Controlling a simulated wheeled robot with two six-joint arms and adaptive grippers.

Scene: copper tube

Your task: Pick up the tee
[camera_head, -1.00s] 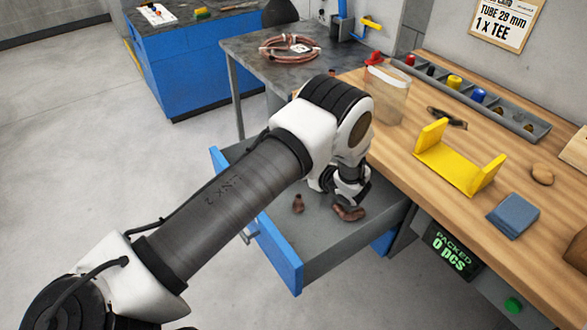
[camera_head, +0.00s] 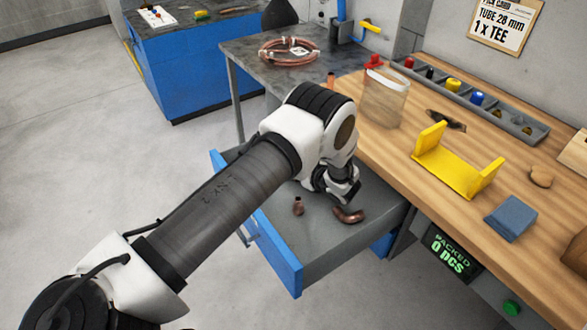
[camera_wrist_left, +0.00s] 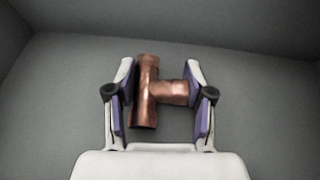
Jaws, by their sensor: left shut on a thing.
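A copper tee (camera_wrist_left: 148,92) sits between the two fingers of my left gripper (camera_wrist_left: 160,95) in the left wrist view. Both finger pads touch it, one on its straight run and one on the end of its side branch. My right gripper is not in view.
A yellow cradle (camera_head: 455,168) stands on the bench.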

